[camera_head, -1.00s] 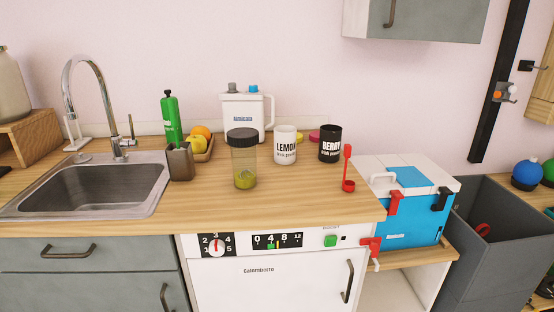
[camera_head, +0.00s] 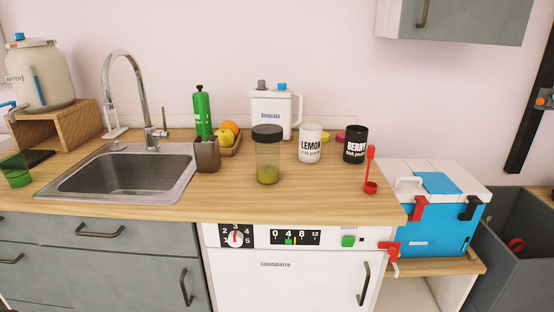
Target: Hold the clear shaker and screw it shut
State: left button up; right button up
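The clear shaker (camera_head: 267,160) stands upright on the wooden counter, right of the sink. It has a dark lid (camera_head: 267,133) on top and some yellow-green contents at the bottom. I cannot tell whether the lid is screwed tight. Neither of my grippers shows in the head view.
The white LEMON jar (camera_head: 310,145), black BERRY jar (camera_head: 355,145) and white jug (camera_head: 272,112) stand behind and right of the shaker. A dark grey holder (camera_head: 207,155) and the sink (camera_head: 120,174) are to its left. Counter in front is clear.

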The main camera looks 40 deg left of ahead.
aim_at(268, 156)
jog(key=k, duration=0.7)
jog(key=u, duration=0.75)
jog(key=i, duration=0.5)
jog(key=z, duration=0.05)
